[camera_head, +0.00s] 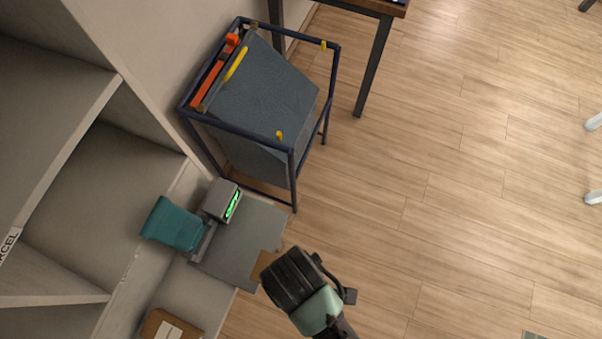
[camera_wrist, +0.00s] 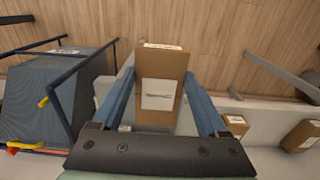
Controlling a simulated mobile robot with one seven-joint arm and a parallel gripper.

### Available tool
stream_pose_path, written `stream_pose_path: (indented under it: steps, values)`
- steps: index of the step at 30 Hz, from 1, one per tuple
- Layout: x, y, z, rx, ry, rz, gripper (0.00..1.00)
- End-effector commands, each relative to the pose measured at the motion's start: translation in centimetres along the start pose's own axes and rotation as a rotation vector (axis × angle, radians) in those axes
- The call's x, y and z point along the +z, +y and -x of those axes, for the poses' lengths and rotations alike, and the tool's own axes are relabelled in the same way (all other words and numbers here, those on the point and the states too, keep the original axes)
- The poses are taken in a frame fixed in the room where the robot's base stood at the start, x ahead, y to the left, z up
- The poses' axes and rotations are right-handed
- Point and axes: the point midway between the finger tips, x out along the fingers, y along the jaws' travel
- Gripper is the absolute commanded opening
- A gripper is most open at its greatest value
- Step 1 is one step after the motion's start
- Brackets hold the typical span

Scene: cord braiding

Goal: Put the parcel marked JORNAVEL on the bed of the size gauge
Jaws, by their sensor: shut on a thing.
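My gripper (camera_head: 268,268) is shut on a brown cardboard parcel, of which only a small brown corner (camera_head: 260,262) shows in the head view. In the wrist view the parcel (camera_wrist: 175,65) sits between the two blue fingers of my gripper (camera_wrist: 163,95). It has a white label whose writing is too small to read. What appears to be the size gauge has a flat grey bed (camera_head: 255,235), with a box with a green lit display (camera_head: 220,198) at its upper left. The parcel's corner overlaps the bed's right edge in the picture; I cannot tell whether they touch.
A teal object (camera_head: 173,226) stands left of the bed. A brown parcel (camera_head: 157,327) lies at the lower left; two parcels (camera_wrist: 235,125) (camera_wrist: 303,134) show at right in the wrist view. A blue-framed bin (camera_head: 262,95) stands beyond the bed. Shelves are left; open floor is right.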

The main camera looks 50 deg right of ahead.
Motion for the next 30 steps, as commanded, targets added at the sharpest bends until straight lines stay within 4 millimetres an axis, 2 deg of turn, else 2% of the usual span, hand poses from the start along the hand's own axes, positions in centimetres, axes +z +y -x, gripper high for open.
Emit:
stream_pose_path:
  steps: [1,9,17,21,26,30]
  values:
    - [-1.4,0.1,0.3,0.001,0.003,0.003,0.22]
    - [-7.7,0.1,0.3,0.002,0.002,0.003,0.22]
    - [-13.1,0.0,0.2,0.002,0.000,0.002,0.22]
    - [-12.7,-0.1,-2.2,-0.001,-0.006,-0.001,0.22]
    - [-12.8,0.0,-3.4,0.000,-0.003,-0.001,0.22]
    - [-12.7,0.0,-5.4,-0.001,-0.005,-0.001,0.22]
